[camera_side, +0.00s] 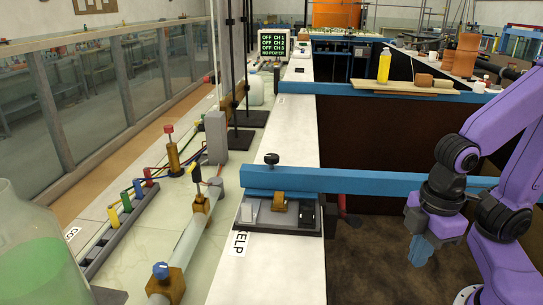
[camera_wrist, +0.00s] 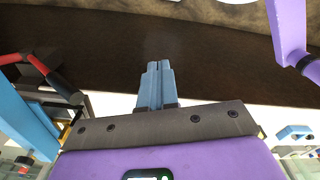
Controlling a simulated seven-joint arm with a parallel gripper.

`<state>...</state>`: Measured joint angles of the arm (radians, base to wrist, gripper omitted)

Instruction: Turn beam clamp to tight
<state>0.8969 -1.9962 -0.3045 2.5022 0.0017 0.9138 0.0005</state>
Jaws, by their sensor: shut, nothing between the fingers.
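A blue beam (camera_side: 365,182) runs across from the white ledge toward my arm. A black knob (camera_side: 271,158) stands on top of its left end. A red lever (camera_side: 343,205) hangs at the beam's lower edge, just right of the ledge. It also shows, red with black parts, at upper left in the wrist view (camera_wrist: 60,82). Which of these parts is the clamp's handle is not certain. My gripper (camera_side: 421,251) is shut and empty, pointing down, right of the lever and apart from it. Its blue fingers are together in the wrist view (camera_wrist: 158,66).
A grey plate with switches (camera_side: 280,215) sits on the ledge under the beam's left end. A glass jar of green liquid (camera_side: 35,255) stands at front left. A yellow bottle (camera_side: 384,66) stands on a board farther back. The dark space below the beam looks open.

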